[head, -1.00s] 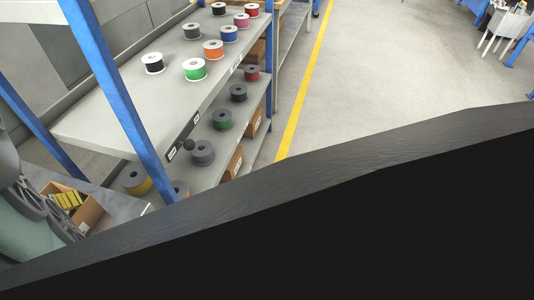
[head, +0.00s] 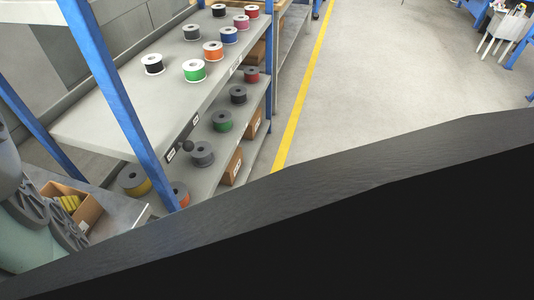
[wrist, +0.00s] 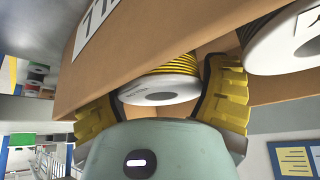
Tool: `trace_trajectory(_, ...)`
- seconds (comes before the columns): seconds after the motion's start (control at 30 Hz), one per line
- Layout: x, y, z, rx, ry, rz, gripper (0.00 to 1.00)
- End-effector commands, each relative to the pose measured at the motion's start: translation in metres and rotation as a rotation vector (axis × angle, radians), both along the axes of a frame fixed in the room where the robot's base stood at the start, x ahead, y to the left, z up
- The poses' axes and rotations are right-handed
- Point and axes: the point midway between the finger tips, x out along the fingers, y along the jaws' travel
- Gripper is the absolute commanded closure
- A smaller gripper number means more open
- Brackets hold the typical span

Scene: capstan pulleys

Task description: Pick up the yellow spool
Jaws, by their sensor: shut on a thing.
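In the wrist view, a spool of yellow wire with white flanges (wrist: 160,92) sits between the two yellow ribbed fingers of my gripper (wrist: 163,108). The fingers are shut on it, one on each side. I cannot tell there whether that yellow is spool or fingers.
Another white-flanged spool (wrist: 287,40) is close by at the upper right of the wrist view. In the head view, a shelf (head: 110,115) holds several coloured spools. A grey-flanged yellow spool (head: 135,180) is on a lower level. A blue post (head: 120,105) stands beside the box.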

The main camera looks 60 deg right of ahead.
Motion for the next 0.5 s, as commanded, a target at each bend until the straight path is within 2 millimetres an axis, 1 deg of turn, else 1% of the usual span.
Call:
trace_trajectory(0.03,0.0002,-0.0001,0.0002,0.0,-0.001,-0.001,0.62)
trace_trajectory(0.1,0.0002,0.0001,0.0003,0.001,-0.001,0.0,0.66)
trace_trajectory(0.37,0.0006,-0.0001,0.0013,0.0,-0.003,0.0,0.67)
trace_trajectory(0.5,0.0011,-0.0003,0.006,-0.001,-0.004,-0.001,0.67)
